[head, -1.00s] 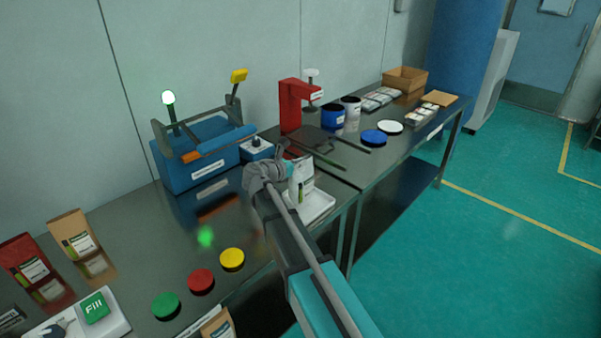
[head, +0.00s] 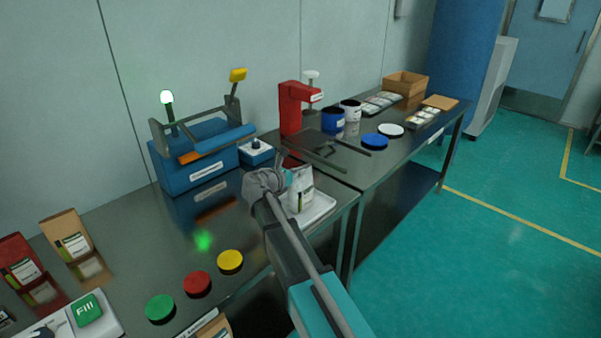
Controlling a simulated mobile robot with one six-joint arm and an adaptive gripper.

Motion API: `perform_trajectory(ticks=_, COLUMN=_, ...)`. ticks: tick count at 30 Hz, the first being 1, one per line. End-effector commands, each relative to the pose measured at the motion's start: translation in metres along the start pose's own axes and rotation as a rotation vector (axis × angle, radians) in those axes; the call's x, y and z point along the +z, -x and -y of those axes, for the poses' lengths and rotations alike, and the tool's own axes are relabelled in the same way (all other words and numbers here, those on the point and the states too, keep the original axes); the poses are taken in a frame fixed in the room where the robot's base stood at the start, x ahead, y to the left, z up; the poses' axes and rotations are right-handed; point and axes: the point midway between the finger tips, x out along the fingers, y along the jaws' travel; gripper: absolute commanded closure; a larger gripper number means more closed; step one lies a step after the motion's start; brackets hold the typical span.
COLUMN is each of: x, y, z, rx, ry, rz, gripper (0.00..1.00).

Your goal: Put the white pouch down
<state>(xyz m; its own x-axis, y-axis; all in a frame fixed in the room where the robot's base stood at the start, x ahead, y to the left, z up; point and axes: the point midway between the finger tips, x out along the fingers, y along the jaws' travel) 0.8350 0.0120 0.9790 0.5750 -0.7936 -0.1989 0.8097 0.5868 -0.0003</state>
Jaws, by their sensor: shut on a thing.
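The white pouch (head: 301,190) stands roughly upright over the white tray (head: 318,210) near the table's front edge. It has a label with a green patch on its front. My gripper (head: 284,181) is at the pouch's left side, shut on it. The fingertips are partly hidden by the gripper body and the pouch. I cannot tell whether the pouch's bottom touches the tray.
A blue sealing machine (head: 195,165) and a small blue box with a knob (head: 256,152) stand behind. A red press (head: 293,108) is at the back right. Green, red and yellow discs (head: 230,261) lie front left. Brown and red pouches (head: 68,237) stand far left.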

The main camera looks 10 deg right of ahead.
Motion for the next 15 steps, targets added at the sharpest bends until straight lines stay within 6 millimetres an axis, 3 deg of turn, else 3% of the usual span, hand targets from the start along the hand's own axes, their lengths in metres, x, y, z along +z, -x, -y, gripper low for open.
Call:
perform_trajectory(ticks=1, x=-0.0006, y=0.0000, z=-0.0001, rx=0.000, ry=0.000, rz=0.000, gripper=0.87)
perform_trajectory(ticks=6, x=-0.0003, y=0.0001, z=-0.0001, rx=0.000, ry=0.000, rz=0.000, gripper=0.57)
perform_trajectory(ticks=15, x=-0.0003, y=0.0002, z=-0.0003, rx=0.000, ry=0.000, rz=0.000, gripper=0.57)
